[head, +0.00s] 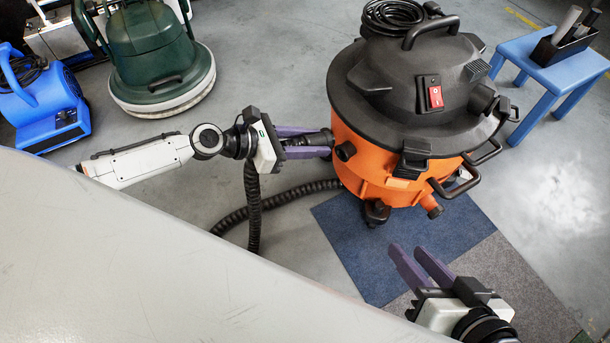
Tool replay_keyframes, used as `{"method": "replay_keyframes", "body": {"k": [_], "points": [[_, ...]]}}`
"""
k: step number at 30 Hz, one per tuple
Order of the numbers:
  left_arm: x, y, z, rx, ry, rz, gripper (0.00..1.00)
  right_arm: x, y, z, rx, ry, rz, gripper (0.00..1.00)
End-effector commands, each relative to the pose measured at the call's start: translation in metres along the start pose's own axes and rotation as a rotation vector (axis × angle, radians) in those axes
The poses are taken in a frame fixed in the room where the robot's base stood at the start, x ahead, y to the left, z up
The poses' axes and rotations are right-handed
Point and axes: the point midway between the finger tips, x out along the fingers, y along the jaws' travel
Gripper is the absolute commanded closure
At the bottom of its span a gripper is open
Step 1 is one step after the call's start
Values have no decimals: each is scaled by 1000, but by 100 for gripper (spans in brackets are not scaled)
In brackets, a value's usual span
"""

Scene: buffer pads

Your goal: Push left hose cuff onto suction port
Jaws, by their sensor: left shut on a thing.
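The orange vacuum drum (375,165) with a black lid stands right of centre. A short dark suction port (345,151) sticks out of its left side. My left gripper (330,142) has its purple fingers shut on the black hose cuff (318,140), just left of the port. The cuff's far end is close to the drum; I cannot tell whether it touches or enters the port. A black ribbed hose (290,193) curves across the floor below this gripper. My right gripper (408,249) is open and empty, low in the view, in front of the vacuum.
The vacuum stands partly on a blue mat (365,250) beside a grey one (515,275). A blue stool (545,75) with a black tray is at right. A green floor machine (150,50) and a blue blower (45,105) stand at left. A pale surface (130,260) fills the lower left.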

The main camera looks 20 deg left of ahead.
Motion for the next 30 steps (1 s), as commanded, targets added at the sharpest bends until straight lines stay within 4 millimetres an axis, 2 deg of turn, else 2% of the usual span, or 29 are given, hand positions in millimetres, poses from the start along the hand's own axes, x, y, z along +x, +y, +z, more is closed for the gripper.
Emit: {"method": "replay_keyframes", "body": {"k": [3, 10, 16, 21, 30], "points": [[8, -4, -28, -50, -49, 72, 99, 0, 0, 1, -1, -4, 2, 69], [20, -7, -74, -96, -128, 193, 99, 1, 2, 3, -1, -14, 7, 69], [26, -11, -104, -106, -169, 261, 99, 2, 3, 5, -1, -20, 10, 69], [29, -13, -112, -101, -180, 281, 99, 2, 3, 5, -2, -20, 10, 69], [53, -5, -102, -96, -182, 280, 99, 2, 1, 2, 2, -1, 0, 69]]}}
